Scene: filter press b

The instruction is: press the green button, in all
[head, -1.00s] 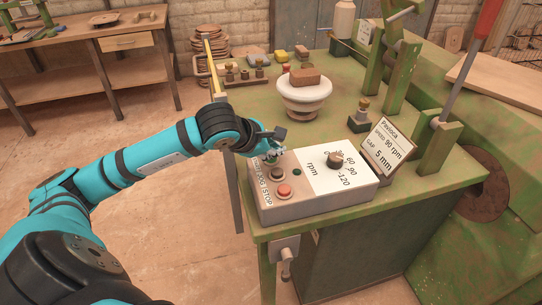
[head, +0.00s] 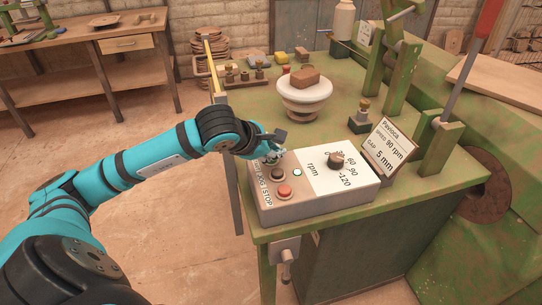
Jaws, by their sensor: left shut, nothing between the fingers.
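A grey control box (head: 318,205) with a white panel sits on the near edge of the green bench. My left gripper (head: 272,156) is shut and empty, with its tips down at the far left corner of the box top. The green button there is mostly hidden by the fingers, and I cannot see the exact contact. A black button (head: 277,174) and a red button (head: 284,191) sit nearer in the same row. My right gripper is not in view.
A black rpm knob (head: 336,160) is on the box. A sign reading 80 rpm and 5 mm (head: 389,147) stands behind its right side. A white round stand (head: 304,94) bears a brown block (head: 306,77). A green upright (head: 437,147) stands at right.

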